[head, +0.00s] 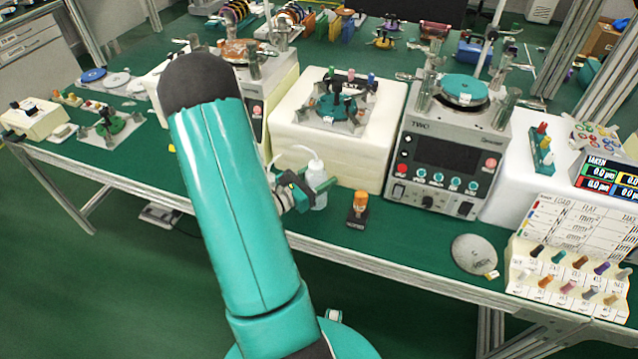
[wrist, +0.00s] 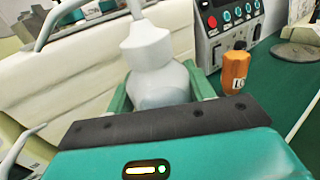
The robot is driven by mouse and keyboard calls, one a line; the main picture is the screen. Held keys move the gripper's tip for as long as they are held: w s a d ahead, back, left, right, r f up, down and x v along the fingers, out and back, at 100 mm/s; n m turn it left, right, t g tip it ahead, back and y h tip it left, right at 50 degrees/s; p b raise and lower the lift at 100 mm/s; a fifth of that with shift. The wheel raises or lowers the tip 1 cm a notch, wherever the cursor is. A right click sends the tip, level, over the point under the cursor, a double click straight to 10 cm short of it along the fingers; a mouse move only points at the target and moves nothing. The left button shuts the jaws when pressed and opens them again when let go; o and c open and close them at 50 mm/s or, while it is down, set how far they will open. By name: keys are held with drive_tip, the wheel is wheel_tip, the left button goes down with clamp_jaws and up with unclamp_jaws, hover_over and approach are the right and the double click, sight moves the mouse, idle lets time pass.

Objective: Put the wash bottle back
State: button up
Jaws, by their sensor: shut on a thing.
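The wash bottle (head: 317,173) is a whitish, translucent squeeze bottle with a thin curved spout pointing left. It stands roughly upright by the front edge of the green bench, in front of a white block. My gripper (head: 310,190) is shut around its body. The wrist view shows the bottle (wrist: 150,50) close up between the green fingers (wrist: 160,92), its neck and shoulder above them. The lower body is hidden by the gripper. I cannot tell whether its base touches the bench.
A small orange bottle (head: 360,201) stands just right of the wash bottle; it also shows in the wrist view (wrist: 235,70). The white block (head: 380,150) bears a fixture. A lapping machine (head: 448,150) stands to the right. A round grey disc (head: 474,254) lies near the front edge.

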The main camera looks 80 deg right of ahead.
drive_tip(key=shift+f, duration=1.4)
drive_tip(key=shift+f, duration=0.1)
drive_tip(key=o, duration=1.2)
drive_tip(key=shift+w+a, duration=0.15)
drive_tip(key=v, duration=1.1)
drive_tip(key=shift+w+a, duration=0.15)
drive_tip(key=shift+a, duration=0.15)
